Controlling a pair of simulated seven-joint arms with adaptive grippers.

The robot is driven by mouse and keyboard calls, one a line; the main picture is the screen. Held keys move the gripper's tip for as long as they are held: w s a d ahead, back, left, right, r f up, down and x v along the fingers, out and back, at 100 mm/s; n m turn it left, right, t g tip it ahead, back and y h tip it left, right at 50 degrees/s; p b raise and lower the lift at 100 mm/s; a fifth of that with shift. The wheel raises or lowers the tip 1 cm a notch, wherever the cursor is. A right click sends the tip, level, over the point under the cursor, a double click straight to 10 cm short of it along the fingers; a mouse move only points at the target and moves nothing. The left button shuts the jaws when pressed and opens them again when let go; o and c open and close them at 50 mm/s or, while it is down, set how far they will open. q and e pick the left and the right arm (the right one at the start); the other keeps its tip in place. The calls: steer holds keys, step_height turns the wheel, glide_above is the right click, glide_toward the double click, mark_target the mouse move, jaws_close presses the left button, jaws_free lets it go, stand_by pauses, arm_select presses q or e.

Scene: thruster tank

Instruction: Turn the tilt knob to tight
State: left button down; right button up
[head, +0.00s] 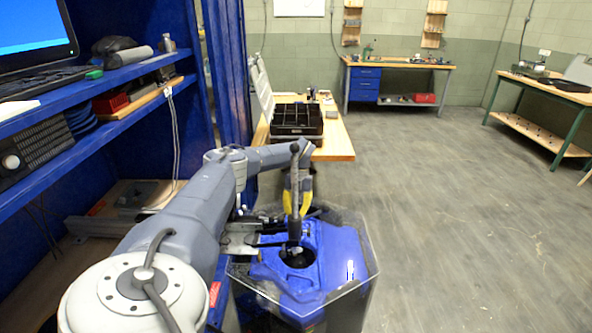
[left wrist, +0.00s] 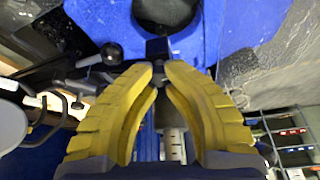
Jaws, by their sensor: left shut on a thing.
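My left gripper (head: 296,208) reaches over the clear-walled tank (head: 352,293) with its yellow fingers pointing down. In the left wrist view its fingertips (left wrist: 158,72) come together on a small dark part at the motor bracket, which looks like the tilt knob (left wrist: 158,48). Most of that part is hidden between the fingers. A black ball-ended lever (left wrist: 111,53) shows just left of the fingertips. A blue body (head: 335,248) with a dark round opening fills the tank. My right gripper is not in view.
A blue shelf unit (head: 150,55) stands close on the left, beside my arm. A wooden table (head: 335,142) with a black divided crate (head: 297,120) stands beyond the tank. The floor (head: 450,210) to the right is clear.

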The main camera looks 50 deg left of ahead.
arm_select(q)
steer(key=shift+s+d+m+g+y, duration=0.1)
steer(key=shift+d+m+g+y, duration=0.15)
steer(key=shift+m, duration=0.85)
steer(key=shift+f, duration=0.1)
steer(key=c, duration=1.1)
jaws_free()
steer(key=shift+a, duration=0.15)
steer(key=shift+r, duration=0.2)
steer(key=v, duration=1.2)
